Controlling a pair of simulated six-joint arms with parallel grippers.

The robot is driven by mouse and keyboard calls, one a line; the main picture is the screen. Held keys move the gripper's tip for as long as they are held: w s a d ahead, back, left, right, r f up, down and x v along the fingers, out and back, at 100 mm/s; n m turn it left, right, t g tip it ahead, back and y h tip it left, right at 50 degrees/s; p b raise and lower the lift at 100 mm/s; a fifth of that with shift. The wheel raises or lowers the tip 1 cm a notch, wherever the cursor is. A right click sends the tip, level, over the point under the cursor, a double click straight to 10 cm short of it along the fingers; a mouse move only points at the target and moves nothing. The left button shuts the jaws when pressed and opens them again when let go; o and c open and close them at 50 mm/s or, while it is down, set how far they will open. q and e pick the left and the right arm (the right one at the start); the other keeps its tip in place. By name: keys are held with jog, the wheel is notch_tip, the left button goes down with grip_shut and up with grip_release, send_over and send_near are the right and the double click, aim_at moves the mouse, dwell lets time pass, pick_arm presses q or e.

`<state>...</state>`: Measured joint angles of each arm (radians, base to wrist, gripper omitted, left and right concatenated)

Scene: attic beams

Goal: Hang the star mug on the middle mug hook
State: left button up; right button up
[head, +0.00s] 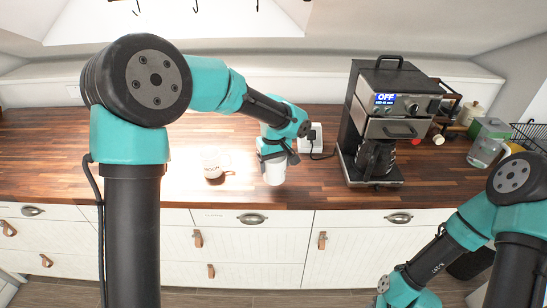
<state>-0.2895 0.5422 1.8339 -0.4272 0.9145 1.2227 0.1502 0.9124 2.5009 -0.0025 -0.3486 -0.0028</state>
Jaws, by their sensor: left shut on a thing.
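My left gripper (276,158) is shut on a white mug (275,174) at the front part of the wooden counter. No star shows on the held mug from here, and the fingers hide its upper part. I cannot tell whether its base touches the counter. A second white mug (211,166) with a faint print stands upright on the counter to the left, apart from the gripper. Its print is too washed out to read. Three dark hooks show at the top edge, the middle mug hook (196,6) among them, and it looks empty. My right gripper is out of the frame.
A black and steel coffee machine (395,115) stands right of the left gripper, with a glass carafe (375,158). A wall socket with a plug (312,135) is behind the gripper. A glass jug (486,152) stands far right. The counter (60,165) at left is clear.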

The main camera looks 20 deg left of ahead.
pick_arm(q)
jog(key=w+a, duration=0.2)
jog(key=w, duration=0.5)
jog(key=shift+w+f, duration=0.3)
jog(key=shift+f, duration=0.05)
jog(key=shift+a, duration=0.1)
jog(key=shift+w+f, duration=0.15)
jog(key=shift+f, duration=0.75)
jog(key=shift+w+f, duration=0.15)
jog(key=shift+f, duration=0.75)
jog(key=shift+f, duration=0.1)
jog(key=o, duration=1.1)
notch_tip(320, 180, up, 12)
jog(key=shift+r, duration=0.1)
